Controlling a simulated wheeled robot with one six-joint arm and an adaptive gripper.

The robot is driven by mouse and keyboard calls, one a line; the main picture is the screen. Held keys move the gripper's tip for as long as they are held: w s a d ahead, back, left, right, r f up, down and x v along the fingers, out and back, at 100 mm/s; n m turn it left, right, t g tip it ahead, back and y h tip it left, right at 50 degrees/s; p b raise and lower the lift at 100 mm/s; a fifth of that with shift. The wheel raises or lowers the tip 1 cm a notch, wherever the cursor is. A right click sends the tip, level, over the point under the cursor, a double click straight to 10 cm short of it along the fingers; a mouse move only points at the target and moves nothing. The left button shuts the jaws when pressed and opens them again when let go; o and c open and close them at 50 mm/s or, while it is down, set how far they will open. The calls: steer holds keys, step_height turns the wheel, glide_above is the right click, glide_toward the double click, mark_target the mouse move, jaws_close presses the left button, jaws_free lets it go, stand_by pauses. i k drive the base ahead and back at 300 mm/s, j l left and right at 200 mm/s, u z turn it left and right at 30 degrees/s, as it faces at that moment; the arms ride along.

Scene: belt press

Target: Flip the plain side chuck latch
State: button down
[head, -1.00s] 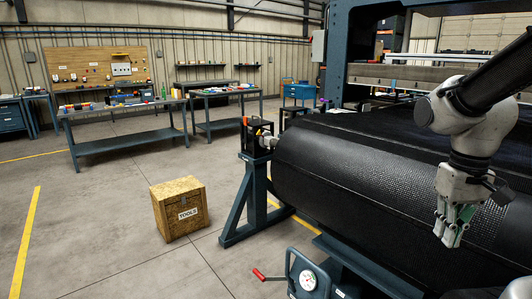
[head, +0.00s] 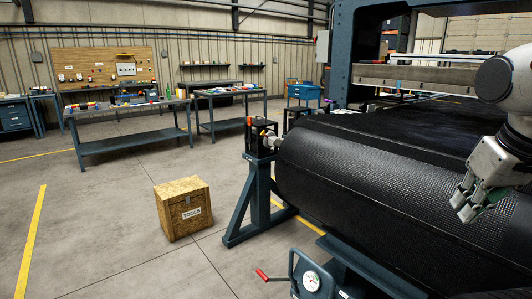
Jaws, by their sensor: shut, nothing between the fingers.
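The chuck (head: 261,139) is a dark block on a blue stand at the left end of the black belt roll (head: 350,190). A small orange-red piece (head: 250,121) stands up on its top left, and a small yellow piece shows beside it. I cannot tell which of these is the latch. My gripper (head: 468,207) is at the right, in front of the roll's right part, far from the chuck. Its fingers point down and are shut with nothing between them.
A pump with a gauge (head: 310,280) and red handle is at the bottom. Workbenches (head: 130,140) stand behind. The floor at left is clear.

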mark_target(249, 119)
steer(key=i+j+z, duration=0.2)
steer(key=j, duration=0.2)
steer(key=i+j+z, duration=0.15)
steer(key=j, duration=0.3)
steer(key=j+z, duration=0.2)
steer(key=j, duration=0.2)
steer(key=i+j+z, duration=0.2)
steer(key=j, duration=0.25)
steer(key=i+j+u, duration=0.25)
steer(key=j+u, duration=0.2)
steer(key=i+j+u, duration=0.3)
steer(key=u, duration=0.2)
steer(key=i+j+u, duration=0.2)
steer(key=i+u, duration=0.7)
steer(key=i+j+z, duration=0.15)
steer(key=i+z, duration=0.3)
steer(key=i, duration=0.25)
